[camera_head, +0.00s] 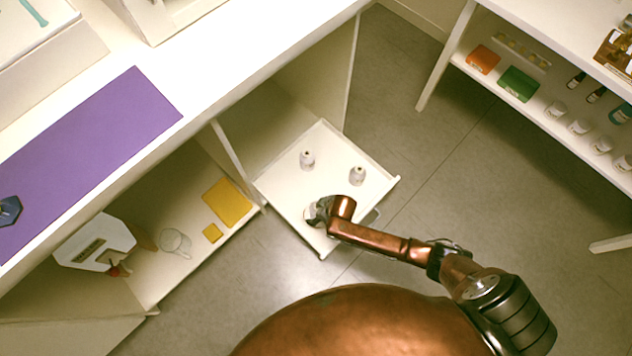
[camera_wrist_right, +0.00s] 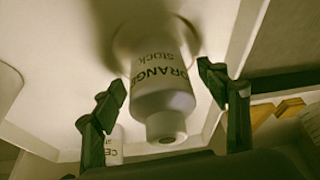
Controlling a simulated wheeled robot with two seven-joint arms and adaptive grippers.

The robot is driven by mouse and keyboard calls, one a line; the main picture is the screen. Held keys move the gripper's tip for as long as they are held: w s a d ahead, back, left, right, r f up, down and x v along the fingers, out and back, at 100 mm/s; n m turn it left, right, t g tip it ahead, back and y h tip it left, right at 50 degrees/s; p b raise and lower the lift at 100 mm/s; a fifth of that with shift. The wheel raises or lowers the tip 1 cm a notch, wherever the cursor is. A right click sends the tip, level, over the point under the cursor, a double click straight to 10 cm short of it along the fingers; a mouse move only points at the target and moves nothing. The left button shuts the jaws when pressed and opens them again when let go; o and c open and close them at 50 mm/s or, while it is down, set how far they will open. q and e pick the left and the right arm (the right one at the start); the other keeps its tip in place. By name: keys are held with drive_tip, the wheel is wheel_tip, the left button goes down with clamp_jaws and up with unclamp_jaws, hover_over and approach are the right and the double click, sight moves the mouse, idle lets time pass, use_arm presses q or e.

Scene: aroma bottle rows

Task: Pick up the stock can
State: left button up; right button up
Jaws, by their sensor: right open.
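A white can (camera_wrist_right: 162,85) labelled "ORANGE Stock" stands on the pulled-out white shelf tray (camera_head: 283,188). My right gripper (camera_wrist_right: 163,80) is open, with one finger on each side of this can; I see a gap at both sides. In the head view my right gripper (camera_head: 319,209) is low over the tray's front corner and mostly hides that can. Two more white cans stand farther back on the tray, one at the left (camera_head: 307,160) and one at the right (camera_head: 357,176). A can with a partly hidden label (camera_wrist_right: 115,148) shows behind the left finger in the wrist view. My left gripper is not in view.
A purple mat (camera_head: 95,150) lies on the white counter. The open compartment left of the tray holds a yellow sheet (camera_head: 227,202), a clear glass (camera_head: 175,242) and a white box (camera_head: 95,243). A shelf with several jars (camera_head: 555,109) stands at the right. Grey floor lies between.

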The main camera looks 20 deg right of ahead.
drive_tip(key=c, duration=1.6)
drive_tip(key=shift+c, duration=0.2)
drive_tip(key=shift+r, duration=0.2)
